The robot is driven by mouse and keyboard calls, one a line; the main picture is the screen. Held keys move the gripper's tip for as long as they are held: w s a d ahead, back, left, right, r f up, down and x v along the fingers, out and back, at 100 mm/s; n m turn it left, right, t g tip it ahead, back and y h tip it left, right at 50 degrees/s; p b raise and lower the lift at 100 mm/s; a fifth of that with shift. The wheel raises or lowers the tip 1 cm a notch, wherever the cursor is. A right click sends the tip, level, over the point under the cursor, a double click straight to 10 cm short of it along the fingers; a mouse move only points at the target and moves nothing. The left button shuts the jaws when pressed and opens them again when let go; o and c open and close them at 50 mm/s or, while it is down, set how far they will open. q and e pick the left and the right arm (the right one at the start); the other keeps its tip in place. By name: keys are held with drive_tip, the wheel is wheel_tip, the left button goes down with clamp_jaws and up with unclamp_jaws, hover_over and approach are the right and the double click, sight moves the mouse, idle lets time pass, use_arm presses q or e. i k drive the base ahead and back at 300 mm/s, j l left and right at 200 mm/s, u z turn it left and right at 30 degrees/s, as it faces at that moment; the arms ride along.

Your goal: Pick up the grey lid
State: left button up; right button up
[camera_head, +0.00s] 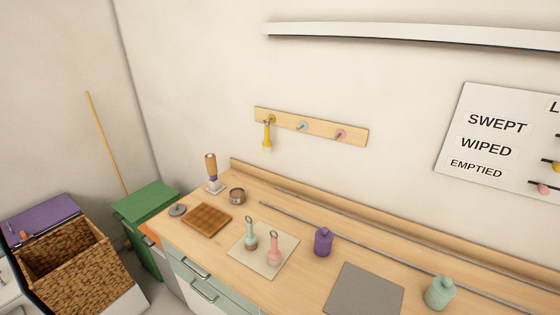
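A small grey round lid (177,210) with a knob on top lies flat at the left end of the wooden counter (250,288), close to its edge. A small grey-brown metal pot (237,196) stands behind and to the right of it. A brown wooden board (206,220) with a grid pattern lies just right of the lid. Neither of my grippers is in view.
A wooden-handled brush or scraper (212,173) stands behind the lid. A purple jar (323,242), a grey mat (364,290) and a mint jar (440,293) are farther right. A green bin (146,200) stands left.

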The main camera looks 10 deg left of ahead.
sight(177, 209)
drive_tip(key=u, duration=1.35)
